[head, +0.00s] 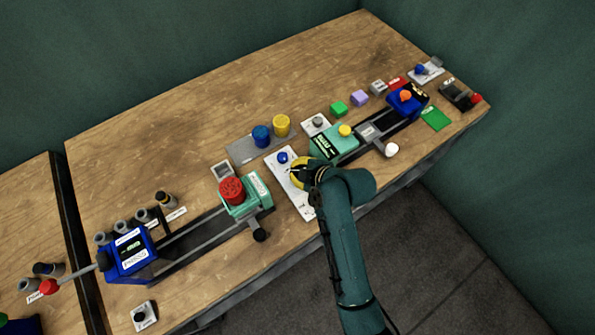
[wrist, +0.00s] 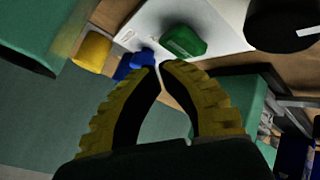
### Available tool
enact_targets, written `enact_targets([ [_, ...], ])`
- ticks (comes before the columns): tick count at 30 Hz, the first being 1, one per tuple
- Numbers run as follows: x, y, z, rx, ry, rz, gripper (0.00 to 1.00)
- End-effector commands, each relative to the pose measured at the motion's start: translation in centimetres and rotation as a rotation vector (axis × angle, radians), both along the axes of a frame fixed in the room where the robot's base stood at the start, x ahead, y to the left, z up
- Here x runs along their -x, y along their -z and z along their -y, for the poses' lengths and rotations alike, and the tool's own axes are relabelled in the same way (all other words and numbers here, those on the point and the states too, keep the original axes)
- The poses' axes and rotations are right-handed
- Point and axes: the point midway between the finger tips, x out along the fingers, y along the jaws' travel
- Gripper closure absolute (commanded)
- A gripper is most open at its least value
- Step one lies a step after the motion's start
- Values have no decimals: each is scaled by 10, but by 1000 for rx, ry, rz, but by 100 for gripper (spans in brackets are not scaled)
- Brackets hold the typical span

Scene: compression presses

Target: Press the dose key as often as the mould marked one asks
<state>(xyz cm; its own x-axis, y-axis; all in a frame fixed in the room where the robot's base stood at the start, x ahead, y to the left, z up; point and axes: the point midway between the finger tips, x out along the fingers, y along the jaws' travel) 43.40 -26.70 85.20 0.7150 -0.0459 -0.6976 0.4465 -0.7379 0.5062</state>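My gripper (head: 300,172), with yellow fingers, hangs over a white panel (head: 279,174) at the front middle of the bench. The panel bears a blue button (head: 283,157). In the wrist view the fingertips (wrist: 159,66) are almost together, with nothing seen between them. Beyond them lie a green key-like block (wrist: 183,42) on the white panel (wrist: 215,18) and a blue piece (wrist: 136,64) near the left fingertip. I cannot tell whether the fingers touch anything. Which of these is the dose key, and which mould is marked one, cannot be read.
A teal press (head: 245,195) with a red knob stands left of the panel. A teal unit (head: 335,145) with a yellow button stands right. A blue press (head: 128,250) and several small cylinders (head: 142,215) are far left. A grey tray (head: 243,150) stands behind. The back left bench is clear.

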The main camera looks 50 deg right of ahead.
Motion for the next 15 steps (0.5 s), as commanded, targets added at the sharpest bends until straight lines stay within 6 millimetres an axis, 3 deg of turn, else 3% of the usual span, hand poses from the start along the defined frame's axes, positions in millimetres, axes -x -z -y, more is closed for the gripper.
enact_targets([
  [10, 0, -4, 0, 0, 0, 1, 100],
  [15, 0, -21, 0, 1, 0, 2, 100],
])
